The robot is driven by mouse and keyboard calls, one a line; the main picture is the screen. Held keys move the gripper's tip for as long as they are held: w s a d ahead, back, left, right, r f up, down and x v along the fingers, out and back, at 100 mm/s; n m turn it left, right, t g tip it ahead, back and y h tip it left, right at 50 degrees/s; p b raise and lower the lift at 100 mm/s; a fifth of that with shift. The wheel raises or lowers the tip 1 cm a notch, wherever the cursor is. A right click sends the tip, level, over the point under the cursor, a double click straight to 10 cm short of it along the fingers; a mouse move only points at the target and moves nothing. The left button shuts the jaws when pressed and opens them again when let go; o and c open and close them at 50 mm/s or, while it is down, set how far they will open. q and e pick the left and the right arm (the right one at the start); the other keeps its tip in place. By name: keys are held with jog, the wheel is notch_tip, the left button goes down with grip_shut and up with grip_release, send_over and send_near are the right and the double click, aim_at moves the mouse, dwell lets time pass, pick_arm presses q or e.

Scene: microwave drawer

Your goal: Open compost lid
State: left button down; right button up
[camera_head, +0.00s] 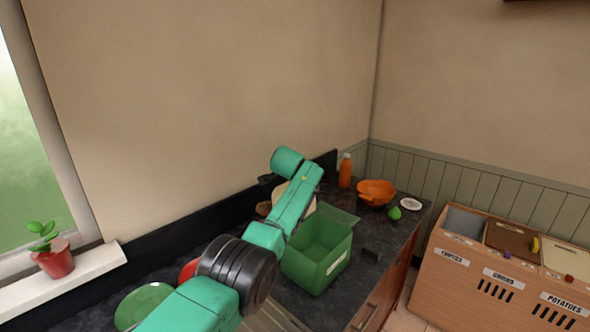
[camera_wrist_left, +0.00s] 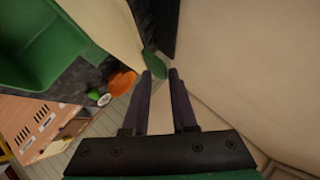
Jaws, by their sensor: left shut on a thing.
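The green compost bin (camera_head: 308,275) stands on the dark counter with its top open and its inside showing. A thin green panel (camera_head: 343,214), which looks like its lid, spreads from the far rim. My left arm passes in front of the bin's left side, hiding part of its rim. My left gripper's fingers are hidden in the head view. In the left wrist view the gripper (camera_wrist_left: 161,73) points past the bin (camera_wrist_left: 50,40), with a small green piece (camera_wrist_left: 153,62) at its fingertips. I cannot tell what it grips. My right gripper is not in view.
An orange bottle (camera_head: 345,172), an orange bowl (camera_head: 377,191), a white dish (camera_head: 411,204) and a green item (camera_head: 394,213) stand beyond the bin. A green plate (camera_head: 143,304) lies at the left. A wooden bin unit (camera_head: 500,282) stands at the right. The wall is close behind.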

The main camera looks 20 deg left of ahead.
pick_arm(q)
jog(key=shift+s+d+f, duration=0.15)
jog(key=shift+f, duration=0.4)
jog(key=c, duration=1)
grip_release()
jog(key=shift+o, duration=0.2)
jog(key=shift+w+a, duration=0.25)
jog(key=shift+a, duration=0.1)
jog(key=shift+r, duration=0.1)
jog(key=shift+d+r, duration=0.15)
jog(key=shift+d, duration=0.1)
jog(key=b+v, duration=0.9)
jog(key=v, duration=0.5)
jog(key=shift+s+b, duration=0.25)
jog(key=shift+b, duration=0.05)
